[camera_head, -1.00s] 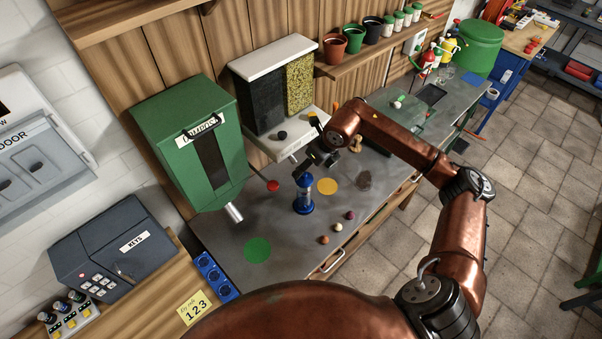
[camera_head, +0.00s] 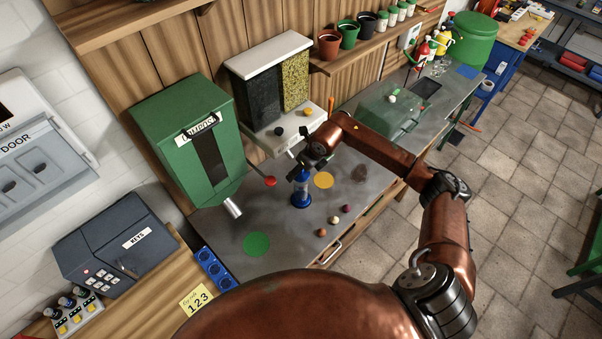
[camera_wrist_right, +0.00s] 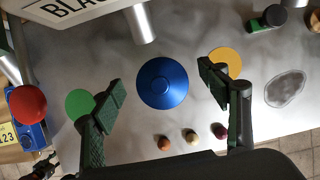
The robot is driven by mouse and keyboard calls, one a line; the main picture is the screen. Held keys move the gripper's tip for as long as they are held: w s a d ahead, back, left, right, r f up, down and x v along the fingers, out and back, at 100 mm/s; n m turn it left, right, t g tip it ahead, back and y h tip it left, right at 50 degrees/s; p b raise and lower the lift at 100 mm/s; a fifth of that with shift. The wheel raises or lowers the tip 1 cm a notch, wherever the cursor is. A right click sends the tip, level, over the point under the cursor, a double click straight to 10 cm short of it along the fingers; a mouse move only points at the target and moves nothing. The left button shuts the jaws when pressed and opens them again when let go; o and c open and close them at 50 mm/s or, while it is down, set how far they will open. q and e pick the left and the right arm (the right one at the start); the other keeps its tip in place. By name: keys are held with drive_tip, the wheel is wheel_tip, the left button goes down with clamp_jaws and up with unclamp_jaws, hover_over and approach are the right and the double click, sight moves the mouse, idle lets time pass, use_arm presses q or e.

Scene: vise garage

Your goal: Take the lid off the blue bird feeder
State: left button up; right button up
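The blue bird feeder (camera_head: 302,190) stands upright on the grey metal bench top, with a clear tube and a blue base. In the right wrist view its round blue lid (camera_wrist_right: 162,83) shows from above. In the right wrist view this gripper (camera_wrist_right: 164,93) is open, one finger on either side of the lid, with gaps showing between lid and fingers.
A green dispenser (camera_head: 190,140) and a two-column seed dispenser (camera_head: 262,95) stand behind the feeder. A red lever knob (camera_head: 270,181) is near it on the left. Small balls (camera_head: 334,220) lie in front. Green (camera_head: 256,244) and yellow (camera_head: 323,180) discs mark the bench.

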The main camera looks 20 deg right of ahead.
drive_tip(key=c, duration=0.9)
drive_tip(key=shift+r, duration=0.1)
drive_tip(key=shift+c, duration=0.2)
